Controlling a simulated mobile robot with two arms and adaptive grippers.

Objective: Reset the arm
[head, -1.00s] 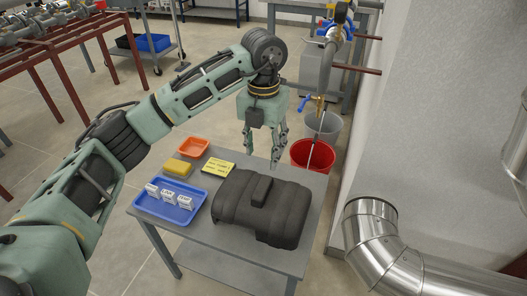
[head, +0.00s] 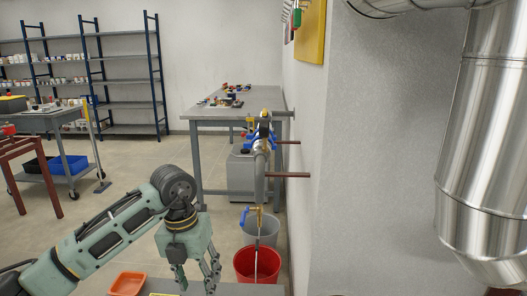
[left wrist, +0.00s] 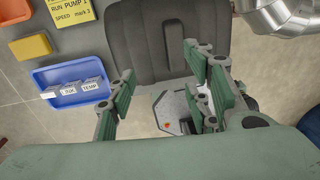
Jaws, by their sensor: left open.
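My left arm comes in from the left in the head view and bends downward at its wrist. My left gripper (head: 197,282) points down by the cart's far side, with its fingers apart. In the left wrist view my left gripper (left wrist: 158,68) is open, with nothing between its fingers. A dark grey padded block (left wrist: 165,35) shows beyond the fingers; whether they touch it cannot be told, but no grip on it shows. My right gripper is in neither view.
An orange tray (head: 128,283) is near my gripper. A blue tray (left wrist: 62,100) holds small white labelled blocks, with a yellow sponge (left wrist: 31,47) and yellow note (left wrist: 72,12) nearby. A red bucket (head: 257,264), grey bucket (head: 262,229), valve pipe (head: 260,165) and wall stand right.

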